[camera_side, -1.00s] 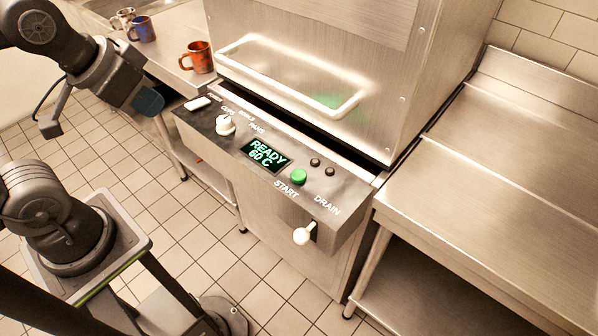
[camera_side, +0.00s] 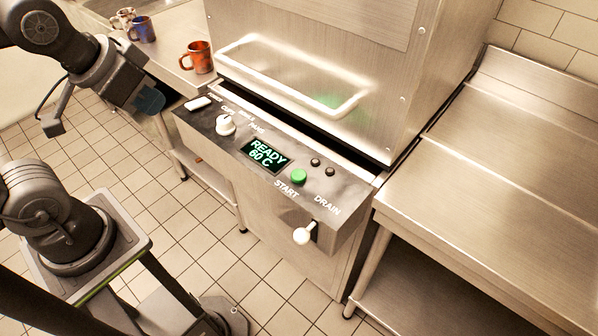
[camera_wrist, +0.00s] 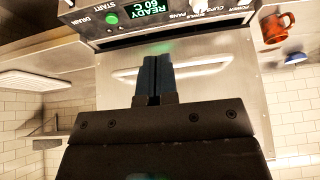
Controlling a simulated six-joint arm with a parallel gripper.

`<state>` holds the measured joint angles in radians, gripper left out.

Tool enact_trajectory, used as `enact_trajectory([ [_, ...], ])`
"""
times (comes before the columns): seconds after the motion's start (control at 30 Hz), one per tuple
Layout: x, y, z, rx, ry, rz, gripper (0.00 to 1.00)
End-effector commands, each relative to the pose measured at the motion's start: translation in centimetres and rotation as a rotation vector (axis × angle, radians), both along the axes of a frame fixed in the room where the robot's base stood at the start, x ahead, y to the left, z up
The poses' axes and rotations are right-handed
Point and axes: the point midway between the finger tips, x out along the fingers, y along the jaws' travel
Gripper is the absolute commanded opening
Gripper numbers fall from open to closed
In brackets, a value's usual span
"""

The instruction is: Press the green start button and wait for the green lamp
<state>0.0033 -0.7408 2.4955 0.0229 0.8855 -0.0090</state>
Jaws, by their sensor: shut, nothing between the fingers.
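The green start button (camera_side: 299,176) sits on the sloped control panel (camera_side: 340,187) of a steel machine, above the word START. It also shows in the wrist view (camera_wrist: 111,18), where the picture is upside down. Two small dark round spots (camera_side: 322,166) sit beside the button; neither glows green. The display (camera_side: 265,155) reads READY 60 C in green. My gripper (camera_side: 150,103) is at the upper left in the side view, well apart from the button. In the wrist view its blue-grey fingers (camera_wrist: 155,76) are together and empty.
A dial (camera_side: 226,125), a white power switch (camera_side: 198,103) and a white-knobbed drain lever (camera_side: 303,236) are on the machine. Its hood has a white bar handle (camera_side: 290,112). An orange mug (camera_side: 198,58) and other mugs stand on the left counter. The right counter (camera_side: 500,190) is bare.

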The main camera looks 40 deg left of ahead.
Motion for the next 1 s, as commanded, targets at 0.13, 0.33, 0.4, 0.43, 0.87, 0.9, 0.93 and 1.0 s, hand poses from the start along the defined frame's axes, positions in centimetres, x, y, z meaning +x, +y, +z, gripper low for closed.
enact_trajectory([
  [0.13, 2.2, 1.0, 0.0, 0.095, -0.056, -0.015, 0.00],
  [0.33, 7.8, 2.1, 0.6, 0.307, -0.231, -0.122, 0.00],
  [0.4, 9.9, 1.9, 0.9, 0.367, -0.299, -0.190, 0.00],
  [0.43, 10.8, 1.6, 0.9, 0.390, -0.329, -0.224, 0.00],
  [0.87, 18.9, -7.6, -2.2, 0.470, -0.604, -0.928, 0.00],
  [0.9, 19.0, -8.6, -3.0, 0.457, -0.607, -1.006, 0.00],
  [0.93, 19.0, -9.4, -3.6, 0.446, -0.608, -1.065, 0.00],
  [1.0, 18.9, -10.9, -5.0, 0.415, -0.597, -1.191, 0.00],
])
